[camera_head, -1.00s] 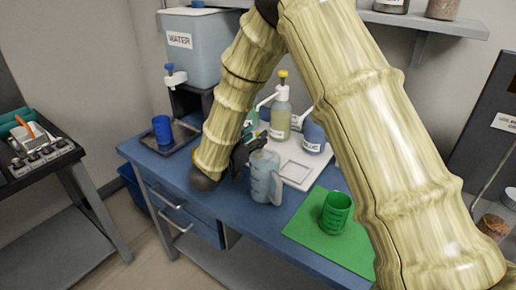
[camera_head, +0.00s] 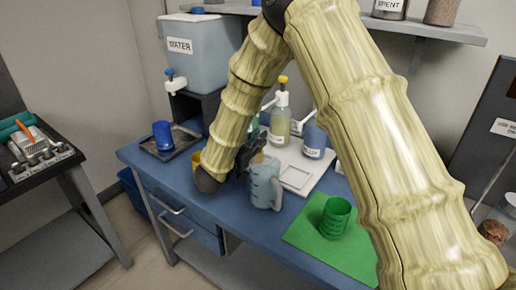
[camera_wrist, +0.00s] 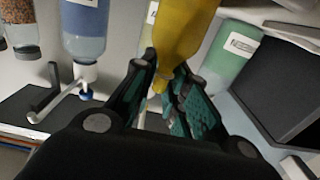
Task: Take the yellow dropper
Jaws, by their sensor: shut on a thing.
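The yellow dropper (camera_wrist: 182,30) shows in the wrist view as a rounded yellow body that narrows to a neck between my fingers. My gripper (camera_wrist: 160,90) is shut on it, with a green-padded finger on either side of the neck. In the head view my gripper (camera_head: 243,163) is a dark shape low over the blue bench, just left of the clear jug; the forearm and wrist partly hide it. I cannot make out the held dropper there.
A clear jug (camera_head: 264,187) stands close to my gripper. Pale yellow (camera_head: 280,127) and blue (camera_head: 314,140) pump bottles stand behind it. A green cup (camera_head: 335,217) sits on a green mat (camera_head: 310,238). A blue cup (camera_head: 162,135) is under the water tank (camera_head: 203,60).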

